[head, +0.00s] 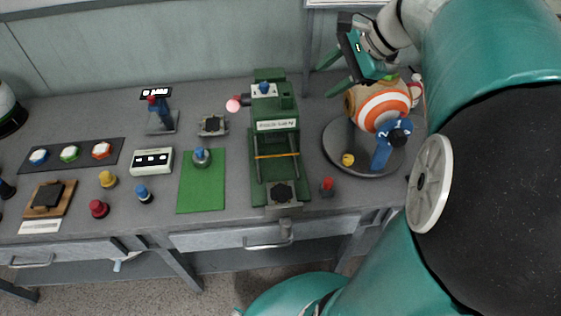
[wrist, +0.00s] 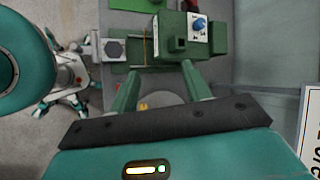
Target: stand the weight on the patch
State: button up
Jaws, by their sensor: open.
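A flat green patch (head: 201,190) lies on the bench left of the green press (head: 272,168). A small grey piece with a blue top (head: 201,157) stands upright at the patch's far edge. It may be the weight, but I cannot tell for sure. A dark piece with a red top (head: 327,187) stands to the right of the press. My gripper (head: 323,81) is open and empty, raised above the bench at the back right. In the wrist view my gripper (wrist: 160,70) has its fingers spread, with the press (wrist: 180,46) beyond them.
A round grey tray (head: 335,152) at right holds an orange-and-white ball figure (head: 381,104), a blue piece (head: 384,152) and a yellow piece (head: 347,159). Small red (head: 98,208), yellow (head: 107,179) and blue (head: 143,194) knobs stand at left. A white box (head: 152,161) sits left of the patch.

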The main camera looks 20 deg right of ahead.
jog(key=s+a+f+n+h, duration=0.2)
jog(key=s+a+f+n, duration=0.1)
jog(key=s+a+n, duration=0.3)
jog(key=s+a+f+n+h, duration=0.3)
jog(key=s+a+n, duration=0.3)
jog(key=a+n, duration=0.5)
jog(key=shift+a+f+n, duration=0.15)
jog(key=shift+f+n, duration=0.4)
jog(key=shift+n, duration=0.05)
